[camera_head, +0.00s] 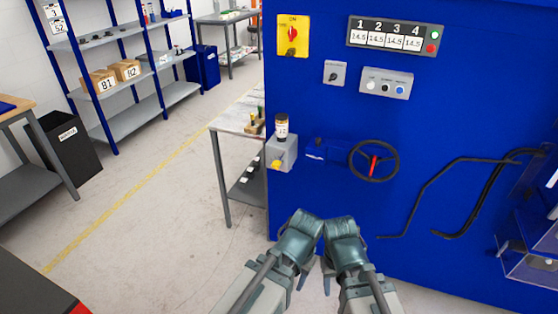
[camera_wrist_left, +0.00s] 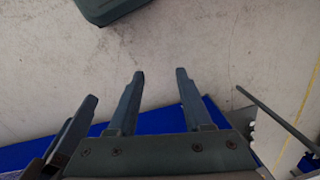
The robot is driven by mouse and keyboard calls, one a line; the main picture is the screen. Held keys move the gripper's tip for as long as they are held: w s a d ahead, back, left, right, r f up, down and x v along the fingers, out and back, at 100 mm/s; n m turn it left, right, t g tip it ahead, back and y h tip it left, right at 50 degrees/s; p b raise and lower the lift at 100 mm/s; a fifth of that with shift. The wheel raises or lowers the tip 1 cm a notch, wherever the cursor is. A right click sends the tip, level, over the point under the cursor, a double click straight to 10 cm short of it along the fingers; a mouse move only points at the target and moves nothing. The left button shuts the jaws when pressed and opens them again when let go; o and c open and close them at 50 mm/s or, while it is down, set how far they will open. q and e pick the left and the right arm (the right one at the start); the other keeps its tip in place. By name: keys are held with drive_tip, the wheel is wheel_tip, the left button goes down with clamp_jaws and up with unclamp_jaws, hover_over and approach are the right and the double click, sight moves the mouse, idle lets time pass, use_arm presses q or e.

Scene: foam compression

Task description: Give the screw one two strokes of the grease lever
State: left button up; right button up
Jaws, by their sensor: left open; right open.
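A grey grease unit (camera_head: 284,152) is fixed at the left edge of the blue machine. A labelled dark-capped reservoir (camera_head: 281,128) stands on it, and a yellow knob (camera_head: 276,164), which looks like the lever's end, sits on its front. My left gripper (camera_head: 294,268) and right gripper (camera_head: 344,268) are side by side below the unit, close together, both apart from the machine. In the left wrist view my left gripper (camera_wrist_left: 160,73) has its two fingers spread with nothing between them. My right gripper is open, with nothing seen in it.
The blue machine front (camera_head: 450,130) carries a handwheel (camera_head: 374,161) with a red spoke, a yellow switch (camera_head: 293,35), a numbered display (camera_head: 391,36) and black bent rods (camera_head: 440,190). A workbench (camera_head: 236,123) stands left of the machine.

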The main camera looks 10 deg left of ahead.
use_arm(q)
drive_tip(key=shift+c, duration=0.2)
clamp_jaws()
idle(1.4)
